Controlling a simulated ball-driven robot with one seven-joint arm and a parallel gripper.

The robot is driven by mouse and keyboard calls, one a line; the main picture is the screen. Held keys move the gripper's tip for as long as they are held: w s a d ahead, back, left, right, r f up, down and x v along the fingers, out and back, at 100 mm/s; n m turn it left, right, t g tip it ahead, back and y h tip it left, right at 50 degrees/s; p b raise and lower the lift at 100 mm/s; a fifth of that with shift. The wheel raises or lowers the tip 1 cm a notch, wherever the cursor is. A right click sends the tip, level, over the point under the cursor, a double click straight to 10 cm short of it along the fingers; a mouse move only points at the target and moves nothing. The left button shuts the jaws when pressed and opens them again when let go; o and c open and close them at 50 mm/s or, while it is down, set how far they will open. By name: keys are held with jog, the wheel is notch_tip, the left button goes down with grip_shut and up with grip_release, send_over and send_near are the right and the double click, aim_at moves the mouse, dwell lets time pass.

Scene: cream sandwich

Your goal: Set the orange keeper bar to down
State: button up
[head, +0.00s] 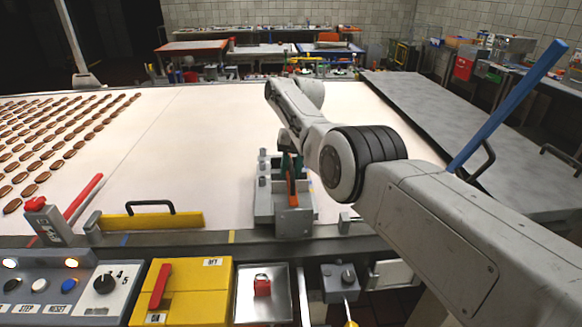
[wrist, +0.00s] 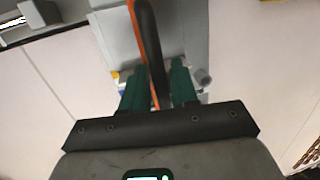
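The orange keeper bar (head: 291,190) stands roughly upright at the grey block fixture (head: 293,222) near the belt's front edge. In the wrist view the orange keeper bar (wrist: 135,22) runs from the top edge down between my fingers, with a black curved piece along it. My gripper (head: 287,163) is at the bar from above, its green fingers on either side of it. In the wrist view my gripper (wrist: 160,85) has its fingers a short way apart. I cannot tell if both press on the bar; its lower end is hidden.
A white conveyor (head: 190,150) carries rows of brown sandwich biscuits on the left. A yellow guard bar (head: 150,221) with a black handle lies left of the fixture. The control panel (head: 60,290) and yellow switch box (head: 205,290) stand in front. A blue post (head: 505,110) rises behind my arm.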

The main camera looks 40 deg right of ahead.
jog(key=shift+o, duration=0.6)
jog(key=shift+r, duration=0.1)
jog(key=shift+r, duration=0.1)
jog(key=p+v, duration=0.1)
jog(key=v, duration=0.9)
jog(key=shift+r, duration=0.35)
jog(key=shift+s+d, duration=0.1)
